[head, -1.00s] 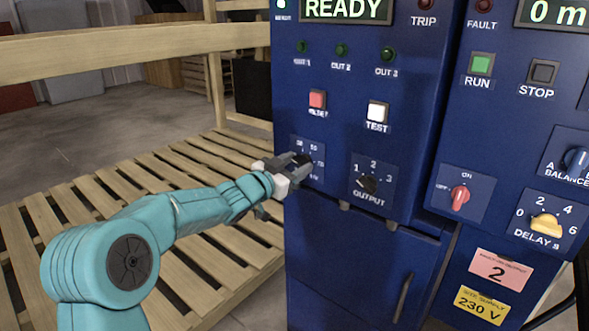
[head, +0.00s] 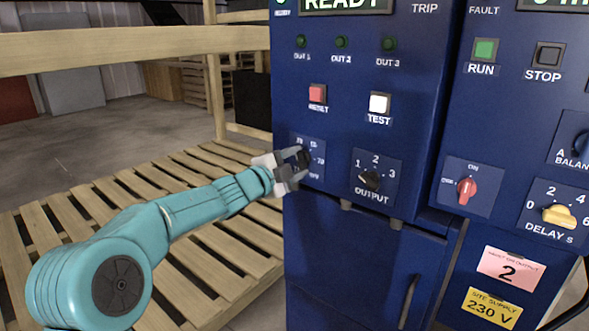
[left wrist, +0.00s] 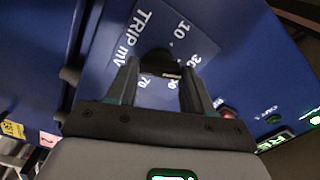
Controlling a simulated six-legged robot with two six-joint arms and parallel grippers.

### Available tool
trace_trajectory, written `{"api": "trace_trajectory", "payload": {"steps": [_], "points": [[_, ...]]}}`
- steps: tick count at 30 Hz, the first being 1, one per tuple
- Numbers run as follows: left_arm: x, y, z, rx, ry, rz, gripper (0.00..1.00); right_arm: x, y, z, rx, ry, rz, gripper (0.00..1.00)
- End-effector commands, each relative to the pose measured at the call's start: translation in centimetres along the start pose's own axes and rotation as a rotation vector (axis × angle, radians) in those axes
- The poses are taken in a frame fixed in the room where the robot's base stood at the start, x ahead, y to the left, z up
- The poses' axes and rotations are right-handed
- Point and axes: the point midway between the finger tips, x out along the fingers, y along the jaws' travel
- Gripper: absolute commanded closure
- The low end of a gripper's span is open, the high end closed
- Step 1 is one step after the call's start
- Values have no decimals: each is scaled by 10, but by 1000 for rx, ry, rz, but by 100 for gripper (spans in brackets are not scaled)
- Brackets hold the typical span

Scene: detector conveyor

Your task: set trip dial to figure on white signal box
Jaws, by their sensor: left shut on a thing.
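The trip dial is a black knob (left wrist: 158,62) on a blue plate (left wrist: 178,38) marked "TRIP mV", with 10, 30 and 70 legible around it in the left wrist view. In the head view the dial (head: 304,157) is partly covered by my left gripper (head: 294,165) at the cabinet's lower left. My left gripper (left wrist: 158,78) is shut on the knob, one finger on either side of it. The knob's pointer setting cannot be read clearly. I see no white signal box in these frames. My right gripper is out of view.
The blue cabinet (head: 352,240) carries the red reset button (head: 317,94), white test button (head: 380,103) and black output dial (head: 369,179) close to my gripper. A red switch (head: 466,189) and yellow delay dial (head: 559,216) are further right. A slatted wooden pallet (head: 200,162) lies left.

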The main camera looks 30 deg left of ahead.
Motion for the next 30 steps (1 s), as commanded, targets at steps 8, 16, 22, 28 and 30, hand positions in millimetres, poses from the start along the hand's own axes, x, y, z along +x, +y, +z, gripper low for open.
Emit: {"api": "trace_trajectory", "payload": {"steps": [8,16,22,28,30], "points": [[0,3,1,263,0,0,79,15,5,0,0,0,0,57],[0,3,1,515,-1,0,79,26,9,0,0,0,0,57],[0,3,1,680,-1,0,79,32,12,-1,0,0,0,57],[0,2,1,805,-1,1,79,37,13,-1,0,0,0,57],[0,2,1,837,-1,1,79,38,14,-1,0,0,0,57]]}}
